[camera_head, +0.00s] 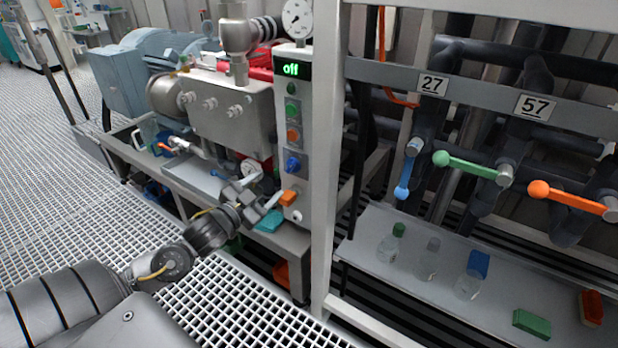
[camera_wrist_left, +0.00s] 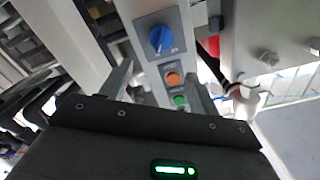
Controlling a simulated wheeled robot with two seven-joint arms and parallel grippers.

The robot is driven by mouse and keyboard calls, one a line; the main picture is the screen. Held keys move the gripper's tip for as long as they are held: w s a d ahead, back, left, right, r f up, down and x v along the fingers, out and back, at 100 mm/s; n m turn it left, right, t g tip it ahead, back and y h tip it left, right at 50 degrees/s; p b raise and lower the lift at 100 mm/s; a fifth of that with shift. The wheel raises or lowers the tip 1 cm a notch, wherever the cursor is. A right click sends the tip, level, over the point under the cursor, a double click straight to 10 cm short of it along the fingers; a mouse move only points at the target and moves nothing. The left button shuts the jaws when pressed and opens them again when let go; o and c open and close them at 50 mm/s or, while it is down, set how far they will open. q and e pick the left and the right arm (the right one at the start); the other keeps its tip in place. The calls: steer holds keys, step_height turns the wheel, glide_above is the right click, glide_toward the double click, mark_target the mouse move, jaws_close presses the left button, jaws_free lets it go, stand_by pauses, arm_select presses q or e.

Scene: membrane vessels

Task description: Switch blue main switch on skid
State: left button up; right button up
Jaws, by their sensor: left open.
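The blue main switch (camera_head: 293,165) is a round knob low on the grey control panel (camera_head: 286,190) of the skid. Above it are an orange button (camera_head: 293,135) and a green button (camera_head: 291,110). In the left wrist view the switch (camera_wrist_left: 161,40) shows whole, beyond the space between my two grey fingers (camera_wrist_left: 160,85), with the orange and green buttons nearer. My right gripper is not in view.
A white upright post (camera_head: 325,150) stands just right of the panel. Right of it are a blue, a green and an orange valve handle (camera_head: 567,196) above a shelf with bottles. An orange block (camera_head: 288,197) and a teal block (camera_head: 269,221) show near my gripper. Grating floor lies left.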

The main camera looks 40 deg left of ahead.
mark_target(291, 166)
arm_select(q)
steer(key=w+b, duration=0.2)
steer(key=w, duration=0.7)
steer(key=shift+w+a, duration=0.1)
steer(key=shift+w, duration=0.85)
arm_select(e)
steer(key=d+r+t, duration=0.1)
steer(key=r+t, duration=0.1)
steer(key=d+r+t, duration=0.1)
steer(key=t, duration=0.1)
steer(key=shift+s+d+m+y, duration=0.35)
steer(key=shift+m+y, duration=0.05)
